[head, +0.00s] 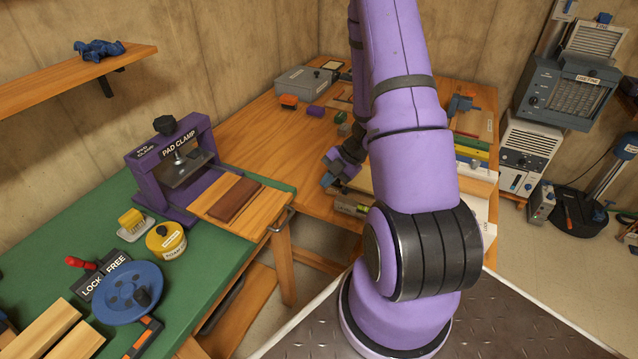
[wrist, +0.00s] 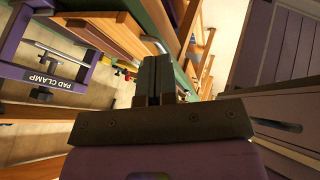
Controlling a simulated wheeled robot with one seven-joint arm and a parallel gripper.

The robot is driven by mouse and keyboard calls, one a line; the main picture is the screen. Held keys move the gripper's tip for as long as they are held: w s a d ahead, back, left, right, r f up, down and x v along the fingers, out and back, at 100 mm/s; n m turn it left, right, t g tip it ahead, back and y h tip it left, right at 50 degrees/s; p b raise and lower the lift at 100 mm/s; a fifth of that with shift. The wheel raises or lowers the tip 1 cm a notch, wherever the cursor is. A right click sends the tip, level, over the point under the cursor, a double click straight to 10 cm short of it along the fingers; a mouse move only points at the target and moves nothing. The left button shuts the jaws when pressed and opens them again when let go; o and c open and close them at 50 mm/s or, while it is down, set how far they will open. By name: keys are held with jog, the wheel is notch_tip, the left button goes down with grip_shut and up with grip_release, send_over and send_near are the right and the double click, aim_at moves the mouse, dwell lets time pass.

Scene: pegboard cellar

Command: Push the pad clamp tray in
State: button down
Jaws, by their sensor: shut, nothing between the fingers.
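The purple pad clamp (head: 150,170) stands on the green bench top, and its frame also shows at the left of the wrist view (wrist: 45,82). Its wooden tray (head: 212,205) sticks out at the front, towards the bench's right edge. A brown slab (head: 237,200) lies on the tray. A metal handle (head: 283,220) is on the tray's outer end. My gripper (head: 335,173) is to the right of the tray, apart from it, over the wooden table side. In the wrist view my gripper (wrist: 157,78) is shut and empty, with the tray (wrist: 110,35) beyond it.
On the green bench (head: 222,255) are a yellow tin (head: 166,240), a brush (head: 132,223), a blue handwheel (head: 127,292) and a lock/free plate (head: 107,276). A wooden table (head: 290,135) with several small items lies behind. A wall shelf (head: 75,75) is at upper left.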

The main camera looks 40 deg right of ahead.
aim_at(238, 178)
jog(key=w+a+f, duration=0.5)
jog(key=w+f, duration=0.1)
jog(key=shift+w+a+f, duration=0.2)
jog(key=shift+a+f, duration=0.05)
jog(key=shift+a, duration=0.05)
dwell(0.3)
jog(key=w+a, duration=0.2)
jog(key=w, duration=0.4)
jog(key=w+a, duration=0.2)
jog(key=w, duration=0.4)
jog(key=w+a, duration=0.2)
jog(key=w, duration=0.4)
jog(key=shift+w+a, duration=0.25)
jog(key=shift+a, duration=0.15)
jog(key=shift+w+a, duration=0.2)
jog(key=shift+w, duration=0.5)
jog(key=shift+a+r, duration=0.1)
